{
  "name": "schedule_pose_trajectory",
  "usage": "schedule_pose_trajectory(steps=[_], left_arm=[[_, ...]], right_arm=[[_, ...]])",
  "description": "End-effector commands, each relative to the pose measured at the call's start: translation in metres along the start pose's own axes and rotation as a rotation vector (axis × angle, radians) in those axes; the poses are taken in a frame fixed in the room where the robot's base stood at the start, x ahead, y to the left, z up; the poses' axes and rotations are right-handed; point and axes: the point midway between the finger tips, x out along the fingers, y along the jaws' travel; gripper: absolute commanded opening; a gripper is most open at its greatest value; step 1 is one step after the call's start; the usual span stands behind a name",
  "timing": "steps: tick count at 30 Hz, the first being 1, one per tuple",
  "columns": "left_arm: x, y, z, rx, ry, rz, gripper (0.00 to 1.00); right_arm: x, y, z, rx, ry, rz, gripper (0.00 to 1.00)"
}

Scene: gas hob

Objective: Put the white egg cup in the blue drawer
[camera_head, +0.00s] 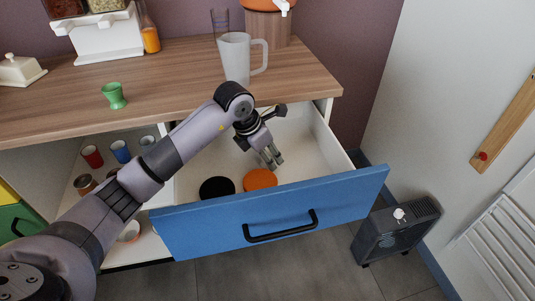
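The blue drawer (215,229) is pulled out, with its blue front and black handle facing me. A black round piece (216,188) and an orange round piece (260,180) lie in it. My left gripper (273,159) points down inside the drawer, behind the orange piece. Its fingers are close together, and I see nothing white between them. I cannot pick out a white egg cup for certain. A small white object (399,214) is on the dark heater, too small to identify. A green egg cup (114,96) stands on the counter. My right gripper is out of view.
A frosted mug (236,58) stands on the wooden counter (180,80) above the drawer. Several cups, including a red one (92,156) and a blue one (121,151), stand in the open space at left. The dark heater (393,235) stands right of the drawer.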

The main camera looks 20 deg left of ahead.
Motion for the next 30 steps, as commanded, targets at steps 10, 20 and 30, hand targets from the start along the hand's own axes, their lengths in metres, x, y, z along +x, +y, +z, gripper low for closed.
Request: schedule_pose_trajectory(steps=[10, 20, 30], left_arm=[[0.000, 0.000, 0.000, 0.000, 0.000, 0.000, 0.47], [-0.036, 0.001, 0.002, 0.001, -0.002, 0.004, 0.47], [-0.105, 0.001, 0.002, 0.000, -0.001, 0.002, 0.47]], right_arm=[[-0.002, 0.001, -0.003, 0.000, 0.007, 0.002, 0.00], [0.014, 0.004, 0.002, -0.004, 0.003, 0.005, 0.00], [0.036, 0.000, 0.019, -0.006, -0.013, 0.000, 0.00]])
